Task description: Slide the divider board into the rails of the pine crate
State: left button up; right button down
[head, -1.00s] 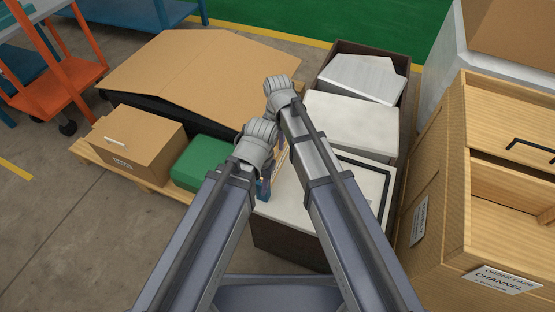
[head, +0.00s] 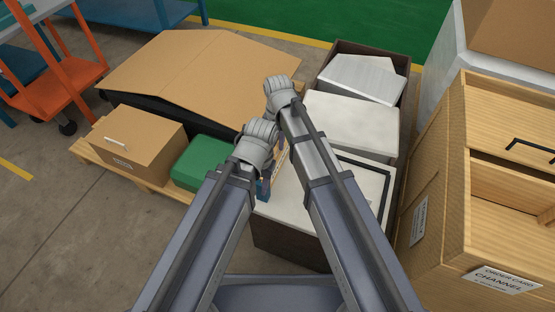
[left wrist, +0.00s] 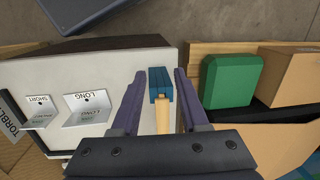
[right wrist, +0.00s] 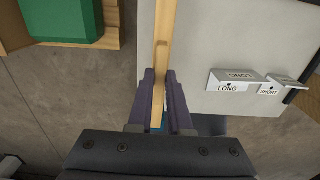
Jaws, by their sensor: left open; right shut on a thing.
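A narrow pale-wood strip (right wrist: 165,25), perhaps the divider board seen edge-on, is gripped between the fingers of my right gripper (right wrist: 160,75). It also shows in the left wrist view (left wrist: 163,116), beside a blue block (left wrist: 160,84). My left gripper (left wrist: 166,72) is open, with its fingers on either side of the strip and block, apart from them. In the head view my arms hide most of the strip. A large pale-wood crate or cabinet (head: 440,165) stands at the right, with open compartments and a channel label; I cannot make out its rails.
A white top with LONG (right wrist: 228,88) and SHORT labels lies beside the strip. White boxes (head: 350,120) fill a dark bin. A green box (head: 203,163), a brown carton (head: 135,145) and a large flat cardboard box (head: 200,75) sit left. Floor is clear at lower left.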

jog(key=shift+r+p, duration=0.7)
dwell(0.4)
notch_tip(320, 180, up, 11)
jog(key=p, duration=1)
jog(key=shift+f, duration=0.2)
dwell(0.6)
notch_tip(320, 180, up, 11)
jog(key=p, duration=1.1)
jog(key=shift+f, duration=0.15)
